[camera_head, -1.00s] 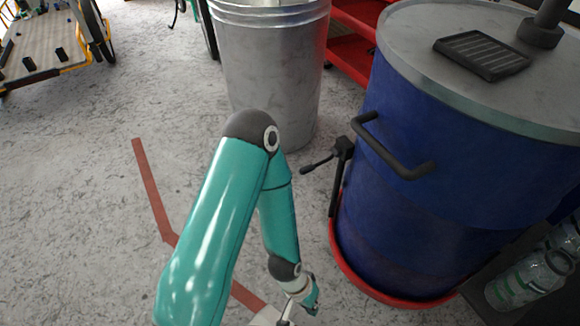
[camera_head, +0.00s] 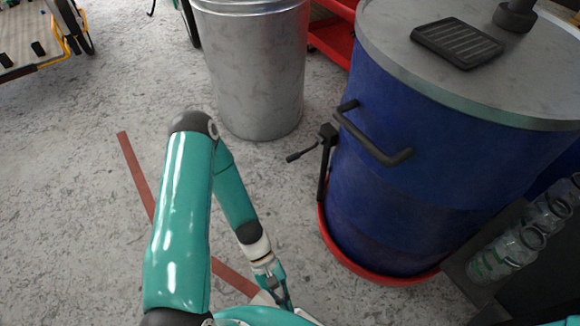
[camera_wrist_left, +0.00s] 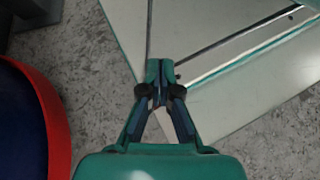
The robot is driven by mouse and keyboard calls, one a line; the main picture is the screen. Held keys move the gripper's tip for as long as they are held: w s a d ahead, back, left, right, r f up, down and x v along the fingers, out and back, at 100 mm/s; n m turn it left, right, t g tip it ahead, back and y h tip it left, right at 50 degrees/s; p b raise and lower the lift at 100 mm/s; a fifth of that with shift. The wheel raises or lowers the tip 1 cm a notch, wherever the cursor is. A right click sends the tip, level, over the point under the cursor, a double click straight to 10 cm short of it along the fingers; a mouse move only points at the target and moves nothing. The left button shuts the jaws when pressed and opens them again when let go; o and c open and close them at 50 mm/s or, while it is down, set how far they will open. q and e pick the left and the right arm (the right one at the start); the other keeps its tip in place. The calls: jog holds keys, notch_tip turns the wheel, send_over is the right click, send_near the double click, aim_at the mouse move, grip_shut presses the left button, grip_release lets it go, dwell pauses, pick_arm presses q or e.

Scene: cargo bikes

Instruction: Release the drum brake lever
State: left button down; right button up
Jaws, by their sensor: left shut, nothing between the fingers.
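The brake lever (camera_head: 303,154) is a black handle with a rounded end. It sticks out to the left from a dark upright bracket (camera_head: 325,160) beside the blue drum (camera_head: 400,170). The drum stands in a red ring base (camera_head: 375,270). My left gripper (camera_head: 283,302) is low in the head view, below and left of the lever and apart from it. In the left wrist view the same gripper (camera_wrist_left: 160,68) has its fingertips together with nothing between them. The lever does not show in that view. My right gripper is not in view.
A black bar handle (camera_head: 375,140) juts from the drum's side above the lever. A grey metal bin (camera_head: 255,70) stands behind. Clear bottles (camera_head: 510,255) stand at the right. The concrete floor left of the drum is free.

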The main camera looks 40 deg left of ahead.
pick_arm(q)
jog(key=w+a+r+n+t+h+p, duration=0.1)
jog(key=w+a+r+n+t+h, duration=0.2)
jog(key=w+n+t, duration=0.3)
jog(key=w+a+r+n+t+h+p, duration=0.1)
jog(key=w+a+r+n+t+h, duration=0.25)
jog(key=w+n+t, duration=0.25)
jog(key=w+a+r+n+t+y, duration=0.1)
jog(key=a+n+t+y, duration=0.3)
jog(key=a, duration=0.4)
jog(key=w+a+r+n+t+y, duration=0.2)
jog(key=w+a+n+t+y, duration=0.1)
jog(key=a+t, duration=0.4)
jog(key=shift+w+a+r+n+y, duration=0.25)
jog(key=shift+a+n+y, duration=0.2)
jog(key=shift+n+y, duration=0.25)
jog(key=w+d+r+b, duration=0.1)
jog(key=w+d+r, duration=0.2)
jog(key=w+r, duration=0.3)
jog(key=shift+b+x, duration=0.4)
jog(key=shift+x, duration=1.1)
